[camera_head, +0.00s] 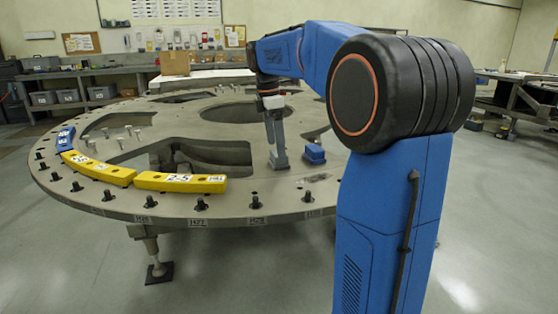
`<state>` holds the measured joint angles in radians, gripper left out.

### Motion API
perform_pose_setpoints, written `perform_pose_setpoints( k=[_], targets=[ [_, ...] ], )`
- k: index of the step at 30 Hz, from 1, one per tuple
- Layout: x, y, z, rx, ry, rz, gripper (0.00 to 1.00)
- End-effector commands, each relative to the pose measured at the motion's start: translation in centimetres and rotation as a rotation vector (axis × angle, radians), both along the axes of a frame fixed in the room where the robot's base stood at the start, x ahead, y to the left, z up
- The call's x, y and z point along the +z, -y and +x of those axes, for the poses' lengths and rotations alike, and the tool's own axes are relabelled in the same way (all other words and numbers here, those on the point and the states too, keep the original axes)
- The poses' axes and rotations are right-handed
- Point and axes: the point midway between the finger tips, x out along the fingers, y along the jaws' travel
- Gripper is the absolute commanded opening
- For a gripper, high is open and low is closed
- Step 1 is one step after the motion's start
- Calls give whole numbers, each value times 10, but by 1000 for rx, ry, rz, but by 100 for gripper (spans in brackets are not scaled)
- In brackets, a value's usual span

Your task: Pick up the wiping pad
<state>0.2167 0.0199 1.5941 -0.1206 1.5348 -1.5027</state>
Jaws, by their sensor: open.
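A small blue block with a raised top, which looks like the wiping pad (315,156), rests on the grey turret plate (240,205), right of the plate's centre. My gripper (279,163) points down close to the plate surface, just left of the pad and apart from it in the picture. It is open, and I see nothing held in it. The gap between its fingers is too small to make out clearly.
Yellow curved segments (180,183) and a blue one (65,138) lie along the plate's left and front rim. Black pegs line the rim, and several bolts stand at the left. The plate has large cut-outs. A dark smudge (317,178) lies in front of the pad.

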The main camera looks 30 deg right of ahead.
Motion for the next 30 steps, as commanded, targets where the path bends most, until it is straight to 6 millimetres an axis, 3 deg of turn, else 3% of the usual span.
perform_pose_setpoints(
  k=[10, 20, 26, 30],
  targets=[
    [-41, 11, -2, 1, -2, 1, 84],
    [-47, 12, -2, 0, -1, 0, 84],
    [-46, 12, -2, 0, -1, 0, 39],
    [-46, 12, -2, 0, -1, 0, 39]
  ],
)
